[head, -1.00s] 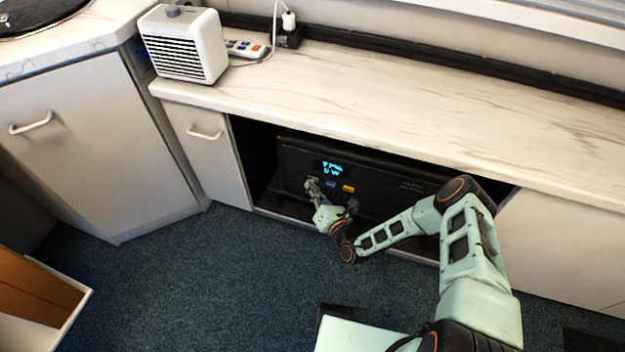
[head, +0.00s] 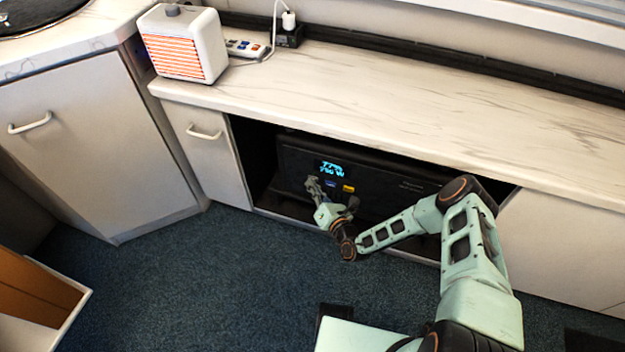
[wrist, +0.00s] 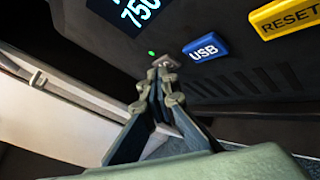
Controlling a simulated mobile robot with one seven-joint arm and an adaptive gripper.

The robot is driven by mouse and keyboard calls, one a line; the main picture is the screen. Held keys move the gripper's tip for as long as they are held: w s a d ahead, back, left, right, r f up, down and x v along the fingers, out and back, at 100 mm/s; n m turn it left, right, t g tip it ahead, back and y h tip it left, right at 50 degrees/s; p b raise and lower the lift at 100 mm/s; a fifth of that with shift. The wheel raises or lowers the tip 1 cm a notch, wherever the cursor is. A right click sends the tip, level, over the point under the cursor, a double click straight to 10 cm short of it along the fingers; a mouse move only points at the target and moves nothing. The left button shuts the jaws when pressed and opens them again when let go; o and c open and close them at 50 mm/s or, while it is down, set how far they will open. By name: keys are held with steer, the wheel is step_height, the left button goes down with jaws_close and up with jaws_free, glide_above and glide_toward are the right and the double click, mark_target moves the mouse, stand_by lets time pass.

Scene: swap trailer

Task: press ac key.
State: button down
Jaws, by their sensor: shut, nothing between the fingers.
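The black power unit (head: 385,178) sits in the open bay under the counter. Its lit display (head: 331,169) shows a blue wattage reading of about 750, also cut off at the top of the wrist view (wrist: 138,12). A small grey key (wrist: 166,60), its label not readable, lies left of the blue USB key (wrist: 206,49) and the yellow RESET key (wrist: 284,16). A green light glows beside the grey key. My gripper (wrist: 160,78) is shut and empty, its tips right at the grey key's lower edge; I cannot tell if they touch. In the head view my gripper (head: 313,183) is before the panel's left part.
A white heater (head: 184,43) with a glowing orange grille stands on the marble counter (head: 400,100), beside a power strip (head: 245,48). The bay has a cabinet door (head: 205,140) at its left.

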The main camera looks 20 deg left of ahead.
steer(key=shift+s+p, duration=0.4)
steer(key=shift+s, duration=0.45)
steer(key=shift+s+a+p, duration=0.2)
steer(key=shift+s+p, duration=0.7)
steer(key=shift+s, duration=1.6)
